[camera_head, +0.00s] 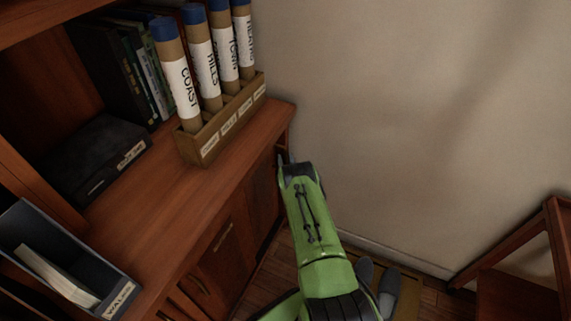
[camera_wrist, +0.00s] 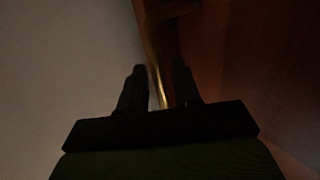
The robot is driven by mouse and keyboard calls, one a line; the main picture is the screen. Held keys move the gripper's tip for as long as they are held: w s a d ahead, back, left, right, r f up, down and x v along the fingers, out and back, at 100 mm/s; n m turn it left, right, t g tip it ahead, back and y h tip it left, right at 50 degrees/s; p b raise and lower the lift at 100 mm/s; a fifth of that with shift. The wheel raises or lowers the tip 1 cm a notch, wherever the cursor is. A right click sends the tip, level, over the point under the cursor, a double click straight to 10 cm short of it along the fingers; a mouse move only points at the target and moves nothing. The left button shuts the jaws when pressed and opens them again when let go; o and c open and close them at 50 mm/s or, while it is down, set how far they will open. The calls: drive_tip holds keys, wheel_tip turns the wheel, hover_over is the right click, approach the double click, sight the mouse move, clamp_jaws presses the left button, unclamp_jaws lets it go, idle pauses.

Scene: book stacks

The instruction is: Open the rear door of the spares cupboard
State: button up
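The wooden cupboard stands at the left in the head view, its doors below a broad reddish top. The rear door (camera_head: 263,186) is the panel farthest back, near the wall, partly hidden by my arm, and it looks shut. My gripper (camera_head: 282,158) is at the cupboard's back end, below the top's edge; its fingertips are mostly hidden there. In the wrist view my gripper (camera_wrist: 160,85) has its dark fingers apart. A curved brass handle (camera_wrist: 153,55) runs down into the gap between them. The view is dark, and I cannot tell whether a finger touches it.
A rack (camera_head: 221,128) of labelled tubes stands on the cupboard top. A black box (camera_head: 97,157) and a grey file tray (camera_head: 70,262) are farther left. The pale wall (camera_head: 400,120) is close beyond my gripper. A wooden frame (camera_head: 520,255) stands at right.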

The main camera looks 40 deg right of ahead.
drive_tip(key=shift+w+d, duration=0.15)
drive_tip(key=shift+w, duration=0.2)
drive_tip(key=shift+c, duration=0.3)
clamp_jaws()
drive_tip(key=shift+s, duration=0.1)
